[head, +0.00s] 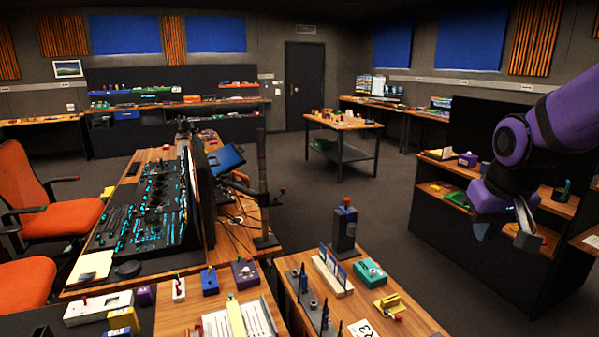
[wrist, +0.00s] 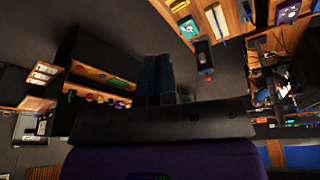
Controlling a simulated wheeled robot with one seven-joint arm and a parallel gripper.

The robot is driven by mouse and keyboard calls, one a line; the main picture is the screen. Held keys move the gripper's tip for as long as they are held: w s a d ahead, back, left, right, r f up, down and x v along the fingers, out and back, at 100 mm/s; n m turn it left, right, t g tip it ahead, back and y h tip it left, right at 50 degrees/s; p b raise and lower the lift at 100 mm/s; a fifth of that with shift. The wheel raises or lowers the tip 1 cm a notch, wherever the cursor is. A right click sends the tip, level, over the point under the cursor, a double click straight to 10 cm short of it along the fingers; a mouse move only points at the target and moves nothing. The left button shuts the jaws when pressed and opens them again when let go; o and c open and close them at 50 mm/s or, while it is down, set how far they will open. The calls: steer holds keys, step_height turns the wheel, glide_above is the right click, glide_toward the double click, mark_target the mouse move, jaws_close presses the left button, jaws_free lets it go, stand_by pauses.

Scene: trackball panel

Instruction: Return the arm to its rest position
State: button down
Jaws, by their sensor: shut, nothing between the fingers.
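My purple arm (head: 570,115) reaches in from the upper right of the head view, with its forearm bent down. My gripper (head: 525,225) hangs at the right, in the air in front of the dark shelf unit. Its fingers point down, and it is apart from the tables. In the wrist view the dark fingers (wrist: 158,78) are side by side and shut, with nothing between them. The control panel (head: 145,205) with cyan lights stands on the wooden desk at the left, far from my gripper.
A dark shelf unit (head: 440,225) with small items is behind my gripper. A wooden table (head: 400,325) with several small devices is at the bottom centre. A workbench (head: 343,122) stands further back. Orange chairs (head: 50,215) are at the left. Open floor (head: 365,200) lies in the middle.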

steer(key=s+a+r+t, duration=0.1)
steer(key=s+r, duration=0.3)
steer(key=s, duration=0.4)
steer(key=s+a+r, duration=0.1)
steer(key=s+r, duration=0.2)
steer(key=s, duration=0.5)
steer(key=shift+a+r+n+t+y, duration=0.2)
steer(key=shift+r+n+t+y, duration=0.1)
steer(key=shift+r+t, duration=0.1)
steer(key=shift+w, duration=0.15)
steer(key=w+d+f+n+g+h, duration=0.1)
steer(key=w+d+f+n+g, duration=0.15)
steer(key=w+f+n, duration=0.55)
steer(key=w+d+f+n+g+h, duration=0.1)
steer(key=w+d+f+n, duration=0.3)
steer(key=w, duration=0.6)
steer(key=w+f+n, duration=0.2)
steer(key=f+n, duration=0.1)
steer(key=f, duration=0.5)
steer(key=w+d+f+n+g+y, duration=0.1)
steer(key=f+n, duration=0.3)
steer(key=f, duration=0.4)
steer(key=w+f+n+y, duration=0.1)
steer(key=w+f+n, duration=0.2)
steer(key=f, duration=0.5)
steer(key=shift+w+d+f+g, duration=0.35)
steer(key=shift+w+d, duration=0.05)
steer(key=shift+w, duration=0.15)
